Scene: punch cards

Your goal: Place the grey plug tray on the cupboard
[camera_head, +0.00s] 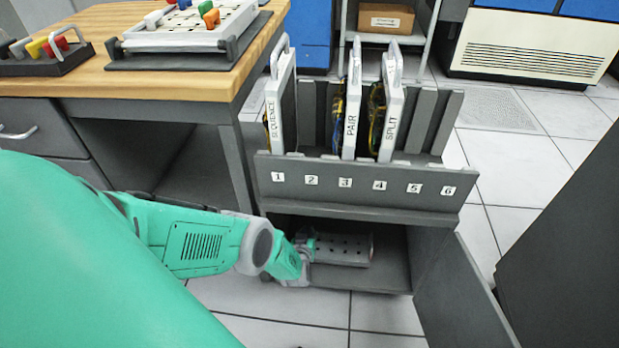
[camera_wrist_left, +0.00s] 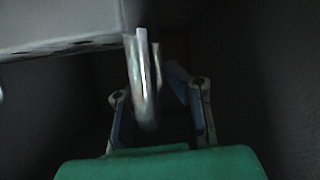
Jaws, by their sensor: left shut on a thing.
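The grey plug tray (camera_head: 345,251), with rows of dark holes, is inside the open lower compartment of the grey cupboard (camera_head: 365,197). My left arm reaches in from the left, and my left gripper (camera_head: 303,256) is at the tray's left end, partly hidden by the wrist. In the left wrist view the tray (camera_wrist_left: 60,28) fills the upper left, and its upright metal handle (camera_wrist_left: 146,85) stands between the fingers of the left gripper (camera_wrist_left: 158,100). The gripper is shut on the tray's handle. Whether the tray touches the compartment floor is hard to tell. My right gripper is not in view.
The cupboard's top rack holds panels marked SEQUENCE (camera_head: 281,105), PAIR (camera_head: 351,110) and SPLIT (camera_head: 391,110) above slots numbered 1 to 6. Its door (camera_head: 462,300) hangs open at right. A wooden desk (camera_head: 110,85) with a plug board (camera_head: 190,32) and a dark plug holder (camera_head: 48,58) adjoins at left.

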